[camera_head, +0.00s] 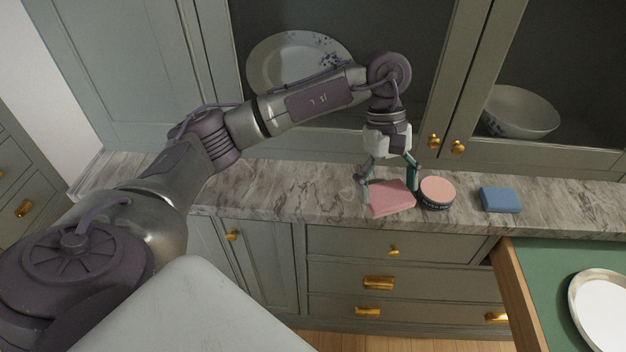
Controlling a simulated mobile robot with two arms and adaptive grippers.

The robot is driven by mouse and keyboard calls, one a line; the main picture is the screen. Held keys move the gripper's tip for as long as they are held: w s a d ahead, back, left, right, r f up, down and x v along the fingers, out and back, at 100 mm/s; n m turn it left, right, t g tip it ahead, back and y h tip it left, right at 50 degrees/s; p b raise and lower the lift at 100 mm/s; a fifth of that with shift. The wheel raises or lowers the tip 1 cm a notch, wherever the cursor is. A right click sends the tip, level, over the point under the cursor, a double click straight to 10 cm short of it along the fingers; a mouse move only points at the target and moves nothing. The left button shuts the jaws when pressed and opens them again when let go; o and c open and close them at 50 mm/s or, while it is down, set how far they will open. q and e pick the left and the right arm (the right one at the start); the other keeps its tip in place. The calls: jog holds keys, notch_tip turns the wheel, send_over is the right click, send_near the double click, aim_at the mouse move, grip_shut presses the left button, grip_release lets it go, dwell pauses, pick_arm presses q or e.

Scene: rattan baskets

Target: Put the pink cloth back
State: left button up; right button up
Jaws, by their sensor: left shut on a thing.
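The pink cloth (391,199) is a flat, folded square at the front of the marble counter. My left gripper (388,190) reaches down over it with one finger at each side. It is shut on the cloth. The cloth looks to be at counter height; I cannot tell whether it touches the counter. My right gripper is not in view.
A round pink-lidded tin (437,191) stands close to the right of the cloth. A blue folded cloth (501,200) lies further right on the marble counter (290,193). An open green-lined drawer (545,275) with a white plate (603,308) juts out at lower right. Glass-doored cabinets stand behind.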

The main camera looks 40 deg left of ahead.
pick_arm(q)
jog(key=w+a+n+t, duration=0.3)
jog(key=w+n, duration=0.2)
jog(key=n, duration=0.2)
jog(key=n+t+p, duration=0.2)
jog(key=n+p, duration=0.1)
jog(key=n, duration=0.3)
send_over(327, 191)
jog(key=f, duration=0.6)
jog(key=shift+s+a+f, duration=0.25)
jog(key=shift+a+f, duration=0.1)
jog(key=shift+a, duration=0.05)
jog(key=shift+s+a+f, duration=0.1)
jog(key=shift+a+f, duration=0.05)
jog(key=shift+f, duration=0.05)
notch_tip(327, 191, down, 3)
jog(key=shift+p, duration=0.85)
jog(key=shift+f, duration=0.65)
jog(key=o, duration=0.6)
jog(key=shift+o, duration=0.4)
